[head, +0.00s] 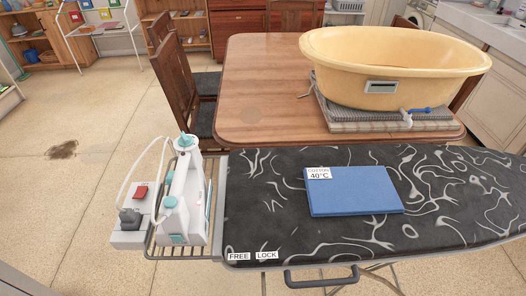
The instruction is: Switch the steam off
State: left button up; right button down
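A white steam iron with teal parts (187,190) stands on the wire rack at the left end of the ironing board. Beside it on the left is a white box (126,240) with a red switch-like part (140,192) and a dark grey knob-like part (130,217). A pale hose or cord loops between the box and the iron. I cannot tell whether the steam is on, and no vapour is visible. Neither of my grippers shows in the head view.
The patterned ironing board (265,185) carries a folded blue cloth (355,195) labelled cotton 40°C. FREE and LOCK labels sit above a grey handle (320,278) at its front edge. Behind stands a wooden table (255,85) with a yellow tub (390,60). Floor at left is open.

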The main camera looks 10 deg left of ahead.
aim_at(175, 238)
jog(key=j+u, duration=0.15)
jog(key=u, duration=0.35)
jog(key=k+j+u, duration=0.1)
jog(key=u, duration=0.35)
jog(key=k+u, duration=0.1)
